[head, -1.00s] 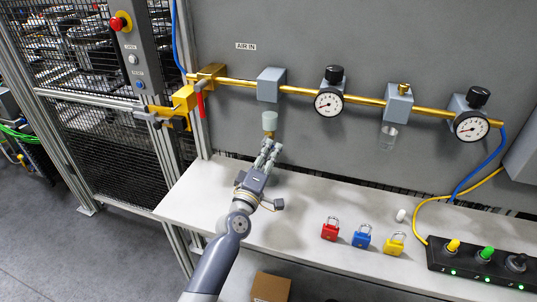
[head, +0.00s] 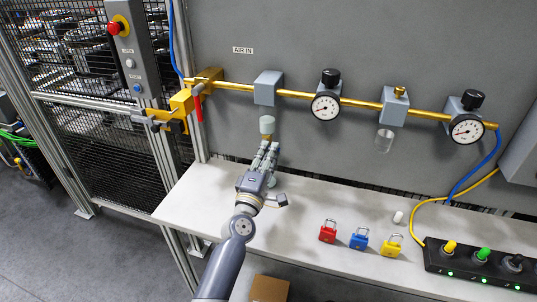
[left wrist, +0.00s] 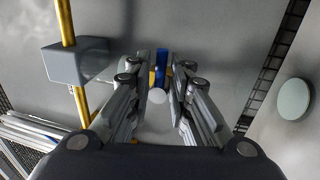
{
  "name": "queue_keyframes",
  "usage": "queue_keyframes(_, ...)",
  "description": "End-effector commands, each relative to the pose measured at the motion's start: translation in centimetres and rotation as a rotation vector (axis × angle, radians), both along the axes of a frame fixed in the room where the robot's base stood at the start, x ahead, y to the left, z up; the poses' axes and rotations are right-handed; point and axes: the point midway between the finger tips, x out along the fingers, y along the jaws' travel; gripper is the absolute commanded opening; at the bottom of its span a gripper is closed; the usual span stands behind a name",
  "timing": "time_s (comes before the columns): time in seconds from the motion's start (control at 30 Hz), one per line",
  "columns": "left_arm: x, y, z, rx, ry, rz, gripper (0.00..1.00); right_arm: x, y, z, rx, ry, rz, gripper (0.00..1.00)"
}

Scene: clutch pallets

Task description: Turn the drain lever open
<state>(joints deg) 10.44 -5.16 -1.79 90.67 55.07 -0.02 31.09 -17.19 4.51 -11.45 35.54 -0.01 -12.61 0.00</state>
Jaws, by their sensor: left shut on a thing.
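The drain lever is a small blue piece (left wrist: 162,60) between my left fingertips, beside a brass fitting (left wrist: 154,78) in the left wrist view. In the head view the fitting (head: 267,138) sits under a pale bowl (head: 267,125), below the first grey block (head: 267,88) on the brass air pipe. My left gripper (head: 268,147) reaches up to it from below, its fingers shut on the lever; it also shows in the left wrist view (left wrist: 162,72). The fingers hide the lever in the head view. My right gripper is not in view.
A pale shelf (head: 200,192) lies below. Red (head: 327,232), blue (head: 359,239) and yellow (head: 392,246) padlocks stand on it, left of a black switch box (head: 470,262). A yellow valve with a red handle (head: 197,105) is at the pipe's left end. Gauges hang farther right.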

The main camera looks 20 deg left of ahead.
Motion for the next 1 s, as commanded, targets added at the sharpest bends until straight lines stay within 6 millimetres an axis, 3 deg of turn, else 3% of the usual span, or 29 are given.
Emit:
queue_keyframes(0.1, 0.0, 0.0, -0.1, 0.001, 0.001, 0.001, 0.0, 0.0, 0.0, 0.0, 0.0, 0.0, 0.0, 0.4)
queue_keyframes(0.13, 0.0, 0.0, -0.1, 0.001, 0.001, 0.001, 0.23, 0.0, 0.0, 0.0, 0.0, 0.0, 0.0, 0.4)
queue_keyframes(0.17, 0.0, 0.0, -0.1, 0.001, 0.001, 0.001, 0.3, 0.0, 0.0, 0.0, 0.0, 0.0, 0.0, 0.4)
queue_keyframes(0.63, -0.9, 0.0, -0.3, 0.002, 0.001, 0.0, 0.3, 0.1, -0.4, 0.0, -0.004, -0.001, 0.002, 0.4)
queue_keyframes(1.0, -7.9, 0.3, -1.8, 0.004, 0.004, 0.0, 0.3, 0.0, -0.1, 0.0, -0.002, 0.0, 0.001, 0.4)
